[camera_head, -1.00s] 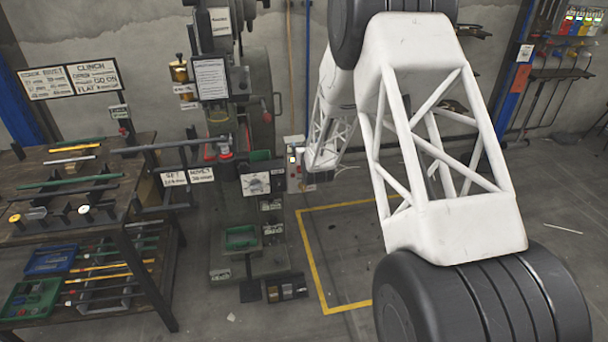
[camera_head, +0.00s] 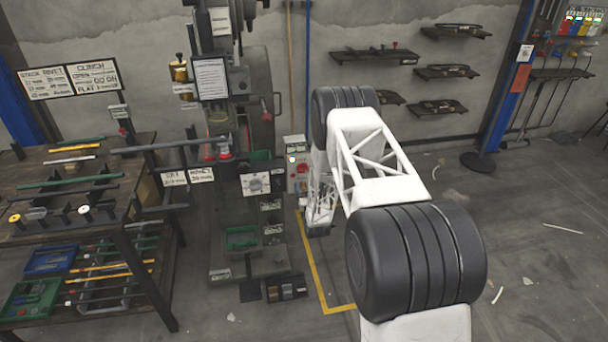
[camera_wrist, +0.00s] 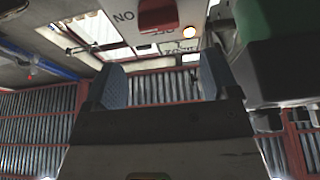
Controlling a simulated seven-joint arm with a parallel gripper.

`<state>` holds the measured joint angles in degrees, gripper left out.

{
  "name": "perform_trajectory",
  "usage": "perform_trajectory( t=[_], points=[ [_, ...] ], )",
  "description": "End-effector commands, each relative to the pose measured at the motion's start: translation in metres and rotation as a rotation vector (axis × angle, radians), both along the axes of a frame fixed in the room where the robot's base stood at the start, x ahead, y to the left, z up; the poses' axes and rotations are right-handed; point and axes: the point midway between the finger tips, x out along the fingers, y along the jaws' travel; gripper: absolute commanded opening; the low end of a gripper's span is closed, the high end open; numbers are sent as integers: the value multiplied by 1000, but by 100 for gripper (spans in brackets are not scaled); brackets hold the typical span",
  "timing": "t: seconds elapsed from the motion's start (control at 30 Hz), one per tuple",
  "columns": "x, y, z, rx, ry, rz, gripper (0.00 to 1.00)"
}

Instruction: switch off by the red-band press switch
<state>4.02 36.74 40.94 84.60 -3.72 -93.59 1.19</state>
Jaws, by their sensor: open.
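A pale switch box (camera_head: 297,170) stands beside the press (camera_head: 262,130) in the head view, with a red part and a small lit lamp on its face. In the wrist view, a pale panel (camera_wrist: 135,35) with black lettering fills the top centre. A red block-shaped control (camera_wrist: 158,14) sits on it, with a glowing round lamp (camera_wrist: 188,33) to its lower right. My gripper (camera_wrist: 162,82) is open and empty, its two blue-grey fingers apart below the panel in the picture. The fingers do not touch the red control. In the head view my arm hides the fingertips.
A large dark green and black body (camera_wrist: 275,60) stands close on the right of the wrist view. A workbench (camera_head: 150,235) with rods and bins is at the left. Wall shelves (camera_head: 375,54) hang behind. The floor at right is mostly clear.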

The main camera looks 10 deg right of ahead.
Motion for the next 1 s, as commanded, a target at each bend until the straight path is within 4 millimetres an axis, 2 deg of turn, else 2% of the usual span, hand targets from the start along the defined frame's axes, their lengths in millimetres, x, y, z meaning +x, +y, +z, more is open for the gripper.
perform_trajectory(
  t=[0.13, 0.63, 1.0],
  points=[
    [-3, 0, -10, 0, -19, 0, 81],
    [0, 0, -9, 0, -22, 0, 81],
    [31, 0, 5, 0, -22, 0, 81]
  ],
)
